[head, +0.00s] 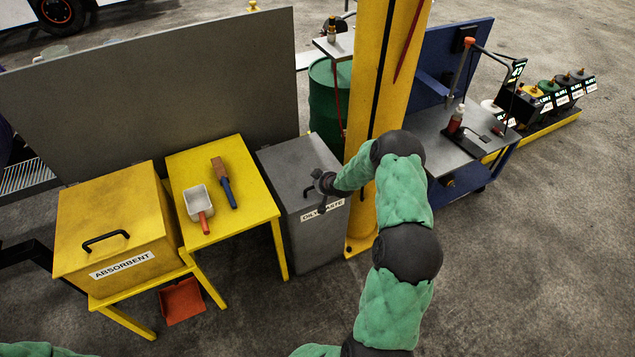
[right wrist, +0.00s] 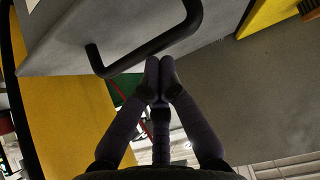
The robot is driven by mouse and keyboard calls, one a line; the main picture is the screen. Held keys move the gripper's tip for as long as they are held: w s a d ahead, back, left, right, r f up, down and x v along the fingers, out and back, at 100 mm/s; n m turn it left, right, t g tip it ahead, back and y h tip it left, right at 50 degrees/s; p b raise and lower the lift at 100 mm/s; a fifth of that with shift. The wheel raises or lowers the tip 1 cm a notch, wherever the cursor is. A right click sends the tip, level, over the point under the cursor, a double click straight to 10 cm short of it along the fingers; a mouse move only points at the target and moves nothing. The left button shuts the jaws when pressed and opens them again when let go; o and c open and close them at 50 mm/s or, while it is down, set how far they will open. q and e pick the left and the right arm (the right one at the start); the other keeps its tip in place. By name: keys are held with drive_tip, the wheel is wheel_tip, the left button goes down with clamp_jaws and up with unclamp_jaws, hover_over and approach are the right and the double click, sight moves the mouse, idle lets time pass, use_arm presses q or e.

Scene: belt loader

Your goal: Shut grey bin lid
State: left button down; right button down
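The grey bin (head: 316,240) labelled oily waste stands right of the small yellow table. Its grey lid (head: 287,165) lies flat on top and looks shut; any small gap is hard to see. My right gripper (head: 325,190) is at the front of the lid, by its handle, and partly hides it. In the right wrist view the lid (right wrist: 120,25) carries a black bar handle (right wrist: 150,48). The fingertips of my right gripper (right wrist: 160,78) are together beside the handle, with nothing visible between them. My left gripper is out of view.
A yellow absorbent box (head: 110,215) and a yellow table (head: 240,185) with a scoop (head: 197,203) and brush (head: 224,182) stand left. A yellow post (head: 383,70) rises close right of the bin. A grey panel (head: 150,90) stands behind.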

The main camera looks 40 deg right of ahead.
drive_tip(key=shift+s+a+f, duration=0.2)
drive_tip(key=shift+s+f, duration=0.15)
drive_tip(key=shift+f, duration=0.2)
drive_tip(key=shift+s+a+f, duration=0.2)
drive_tip(key=shift+s+f, duration=0.1)
drive_tip(key=shift+f, duration=0.25)
drive_tip(key=w+d+r+p, duration=0.1)
drive_tip(key=w+r+p, duration=0.15)
drive_tip(key=r, duration=0.25)
drive_tip(key=s+a+p, duration=0.1)
drive_tip(key=s+a, duration=0.1)
drive_tip(key=s, duration=0.7)
drive_tip(key=shift+f+p, duration=0.2)
drive_tip(key=shift+p, duration=0.2)
drive_tip(key=shift+a, duration=0.1)
drive_tip(key=s+a+f+g+y, duration=0.1)
drive_tip(key=a+f+g+y, duration=0.3)
drive_tip(key=a, duration=1)
drive_tip(key=s+a+f+g+y, duration=0.1)
drive_tip(key=s+a+g, duration=0.1)
drive_tip(key=s+a, duration=0.8)
drive_tip(key=s+a+f+g+y, duration=0.1)
drive_tip(key=s+a+f+g, duration=0.1)
drive_tip(key=s+a, duration=0.7)
drive_tip(key=a, duration=0.6)
drive_tip(key=shift+s+a+f+g, duration=0.15)
drive_tip(key=shift+s+f+g, duration=0.15)
drive_tip(key=shift+s, duration=0.1)
